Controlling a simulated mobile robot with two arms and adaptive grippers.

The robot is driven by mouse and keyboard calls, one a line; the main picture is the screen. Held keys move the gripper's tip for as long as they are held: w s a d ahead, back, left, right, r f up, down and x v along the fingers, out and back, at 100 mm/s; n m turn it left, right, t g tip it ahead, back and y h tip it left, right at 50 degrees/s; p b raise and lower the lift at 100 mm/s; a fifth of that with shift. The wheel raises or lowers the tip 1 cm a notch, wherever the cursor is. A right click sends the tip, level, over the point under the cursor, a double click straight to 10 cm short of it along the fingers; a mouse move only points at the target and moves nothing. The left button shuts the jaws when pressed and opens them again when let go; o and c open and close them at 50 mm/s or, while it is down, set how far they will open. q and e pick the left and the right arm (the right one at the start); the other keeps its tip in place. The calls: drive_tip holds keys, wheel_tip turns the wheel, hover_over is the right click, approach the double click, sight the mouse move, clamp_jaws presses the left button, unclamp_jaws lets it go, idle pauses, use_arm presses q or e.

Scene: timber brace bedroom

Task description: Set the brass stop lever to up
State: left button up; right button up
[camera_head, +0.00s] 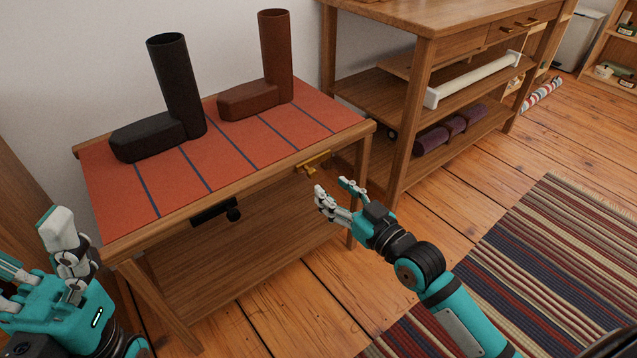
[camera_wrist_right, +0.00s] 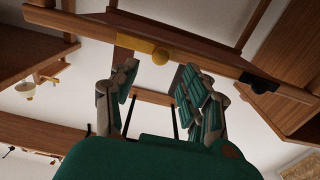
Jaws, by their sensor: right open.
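The brass stop lever (camera_head: 313,163) sits on the front edge of the red-topped wooden table, near its right end. Its bar lies roughly along the edge, with a round knob. It also shows in the right wrist view (camera_wrist_right: 138,45), beyond the fingers. My right gripper (camera_head: 333,187) is open and empty, just in front of and below the brass lever, apart from it. In the right wrist view its fingers (camera_wrist_right: 157,80) are spread. My left gripper (camera_head: 32,250) is open and empty at the lower left, beside the table's left end.
A black lever (camera_head: 215,211) is on the same front edge, further left. A black boot-shaped object (camera_head: 150,137) and a brown one (camera_head: 250,99) stand on the table (camera_head: 215,165). A wooden workbench (camera_head: 420,15) stands close on the right. Open floor and a striped rug (camera_head: 545,250) lie in front.

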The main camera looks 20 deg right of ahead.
sight(315, 175)
drive_tip(key=b+x, duration=0.1)
drive_tip(key=x, duration=0.4)
drive_tip(key=shift+w+a, duration=0.1)
drive_tip(key=shift+w, duration=0.25)
clamp_jaws()
